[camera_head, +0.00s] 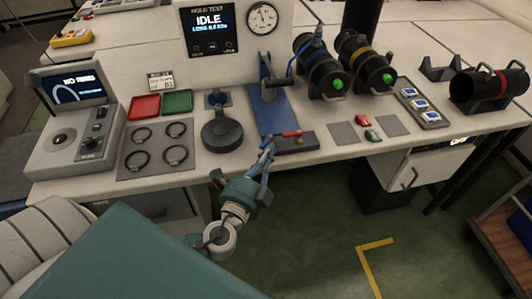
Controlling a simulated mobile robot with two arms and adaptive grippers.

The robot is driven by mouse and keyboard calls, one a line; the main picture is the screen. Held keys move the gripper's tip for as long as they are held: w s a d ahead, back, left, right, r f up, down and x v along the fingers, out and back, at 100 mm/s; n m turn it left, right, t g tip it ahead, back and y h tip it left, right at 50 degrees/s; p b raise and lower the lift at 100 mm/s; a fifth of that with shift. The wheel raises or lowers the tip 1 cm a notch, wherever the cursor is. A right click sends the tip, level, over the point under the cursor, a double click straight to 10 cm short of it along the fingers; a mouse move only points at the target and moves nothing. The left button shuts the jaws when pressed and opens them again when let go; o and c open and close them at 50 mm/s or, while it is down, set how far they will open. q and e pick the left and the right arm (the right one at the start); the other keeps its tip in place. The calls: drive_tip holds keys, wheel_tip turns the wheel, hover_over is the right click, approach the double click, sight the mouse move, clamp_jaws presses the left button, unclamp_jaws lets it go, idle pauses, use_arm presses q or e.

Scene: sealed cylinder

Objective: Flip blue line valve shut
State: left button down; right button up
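A dark block with a red lever (291,133) sits near the table's front edge, just right of my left gripper; I cannot tell whether it is the blue line valve. A thin blue line (293,62) runs beside the dark blue-banded cylinder (318,70), which lies with its green-capped end toward me. My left gripper (268,145) is at the front edge, beside the left end of that block. Its fingers are thin and small here, so opening and contact are unclear. My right gripper is not in view.
A blue stand (268,105) is behind the block, with a dark round-based fixture (221,132) to its left. Rings lie on a grey mat (134,173). An orange-banded cylinder (362,60) is beside the blue one. A display panel (210,30) reads IDLE.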

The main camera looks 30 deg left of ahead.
use_arm(q)
drive_tip(key=s+d, duration=0.1)
drive_tip(key=s, duration=1.1)
drive_tip(key=shift+d, duration=0.25)
